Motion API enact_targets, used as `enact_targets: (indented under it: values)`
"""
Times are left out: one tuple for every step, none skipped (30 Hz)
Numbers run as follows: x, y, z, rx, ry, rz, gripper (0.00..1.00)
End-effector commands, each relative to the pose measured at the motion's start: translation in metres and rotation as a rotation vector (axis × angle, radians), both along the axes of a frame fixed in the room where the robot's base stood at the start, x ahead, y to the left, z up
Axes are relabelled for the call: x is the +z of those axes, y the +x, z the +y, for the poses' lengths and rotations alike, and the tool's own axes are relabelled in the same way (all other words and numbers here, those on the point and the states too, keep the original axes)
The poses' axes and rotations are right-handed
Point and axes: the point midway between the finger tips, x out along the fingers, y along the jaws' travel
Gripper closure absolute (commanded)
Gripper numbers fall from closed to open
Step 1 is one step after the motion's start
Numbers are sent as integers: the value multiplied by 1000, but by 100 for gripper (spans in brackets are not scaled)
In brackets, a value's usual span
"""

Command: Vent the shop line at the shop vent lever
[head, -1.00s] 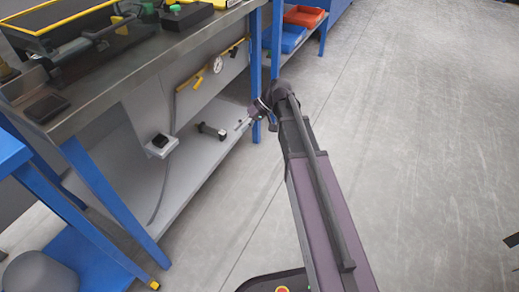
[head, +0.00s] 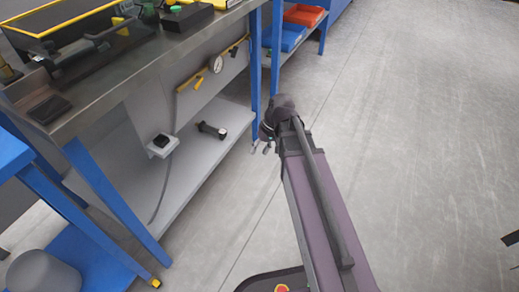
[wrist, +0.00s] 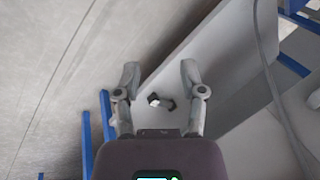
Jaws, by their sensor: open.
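A yellow pipe (head: 227,56) with a round white gauge (head: 216,64) runs along the grey panel under the workbench in the head view. A yellow lever-like handle (head: 198,83) hangs near its lower left end; I cannot read any label that marks it as the shop vent lever. My gripper (head: 260,149) is low beside the blue bench leg, to the right of and below the pipe, touching neither. In the wrist view my gripper (wrist: 160,70) is open with nothing between its fingers. The pipe and handle are not seen in the wrist view.
A lower shelf (head: 196,165) holds a black cylindrical object (head: 212,130). A small box with a black top (head: 162,143) is on the panel side. The blue bench leg (head: 255,65) stands close to my gripper. Open grey floor (head: 410,130) lies to the right.

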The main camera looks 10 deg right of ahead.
Motion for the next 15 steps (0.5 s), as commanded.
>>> enact_targets:
  values:
    - [0, -1, 0, -1, -3, 0, 47]
    - [0, -1, 0, -1, -3, 0, 47]
    - [0, -1, 0, -1, -4, 0, 47]
    - [0, 0, 0, -1, -4, 0, 47]
    - [0, 0, 0, -1, -4, 0, 47]
    - [0, 0, 0, -1, -3, 0, 47]
    - [0, 0, 0, -1, -3, 0, 47]
    - [0, 0, 0, -1, -3, 0, 47]
    - [0, 0, 0, -1, -3, 0, 47]
    - [0, 0, 0, -1, -2, 0, 47]
    - [0, 0, 0, -1, -1, 0, 47]
    - [0, 1, 0, 0, 3, 0, 47]
    - [0, 2, 1, -1, 8, -1, 47]
    - [0, 3, 1, 0, 15, -1, 47]
    - [1, 5, 3, 0, 26, -3, 47]
